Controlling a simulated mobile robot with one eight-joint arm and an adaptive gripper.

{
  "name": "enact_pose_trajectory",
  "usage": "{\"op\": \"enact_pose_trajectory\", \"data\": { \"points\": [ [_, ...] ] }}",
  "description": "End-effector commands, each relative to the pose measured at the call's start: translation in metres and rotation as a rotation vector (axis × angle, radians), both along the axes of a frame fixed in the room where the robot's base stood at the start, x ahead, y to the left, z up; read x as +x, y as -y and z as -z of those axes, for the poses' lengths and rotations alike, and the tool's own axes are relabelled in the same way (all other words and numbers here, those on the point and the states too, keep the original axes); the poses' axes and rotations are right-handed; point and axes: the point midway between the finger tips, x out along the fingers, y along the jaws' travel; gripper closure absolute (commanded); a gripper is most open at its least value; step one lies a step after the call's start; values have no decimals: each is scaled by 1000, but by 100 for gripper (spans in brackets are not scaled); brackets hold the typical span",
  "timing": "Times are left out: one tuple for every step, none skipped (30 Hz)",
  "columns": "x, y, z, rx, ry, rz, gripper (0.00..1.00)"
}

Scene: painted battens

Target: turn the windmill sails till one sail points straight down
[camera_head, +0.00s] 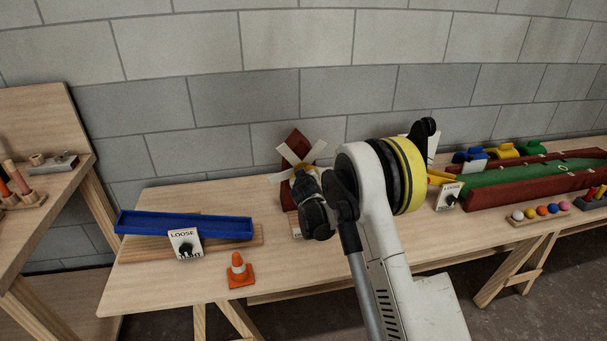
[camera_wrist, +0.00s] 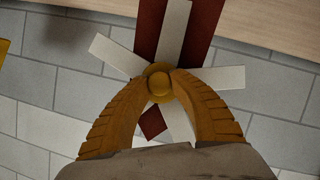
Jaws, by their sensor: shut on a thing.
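The windmill has a dark red tower (camera_head: 295,138) with white sails (camera_head: 286,154) and stands on the bench against the wall. In the head view the visible sails slant as part of an X; my gripper (camera_head: 300,177) hides the lower part. In the wrist view my orange fingers (camera_wrist: 160,84) are shut around the round yellow hub (camera_wrist: 158,75). There one white sail (camera_wrist: 174,25) lies over the red tower (camera_wrist: 205,25), toward the wooden bench at the top. Other sails point left (camera_wrist: 113,55), right (camera_wrist: 225,78) and toward the bottom between the fingers.
A blue tray (camera_head: 185,225) with a "LOOSE" dial card (camera_head: 186,243) and an orange cone (camera_head: 239,270) are on the left of the bench (camera_head: 150,285). At right are a green-and-red lane (camera_head: 520,177), another dial card (camera_head: 447,196) and coloured balls (camera_head: 541,211).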

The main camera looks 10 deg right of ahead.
Motion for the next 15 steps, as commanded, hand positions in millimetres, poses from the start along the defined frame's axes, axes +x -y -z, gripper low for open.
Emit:
{"op": "enact_pose_trajectory", "data": {
  "points": [
    [1,0,-2,0,4,-2,72],
    [1,0,-2,0,4,-2,63],
    [1,0,-2,0,4,-2,51],
    [1,0,-2,0,4,-2,50],
    [1,0,-1,0,4,-2,50],
    [1,0,-1,0,3,-1,50],
    [1,0,-1,0,3,-1,50],
    [1,0,-1,0,3,-1,50],
    [1,0,-1,0,3,-1,50],
    [1,0,-1,0,3,-1,50],
    [1,0,-1,0,2,-1,50],
    [0,0,-1,0,2,-1,50],
    [-1,0,-2,0,2,-1,50],
    [-2,-1,-2,0,2,-1,50],
    [-6,-1,-3,0,1,-2,50]
  ]
}}
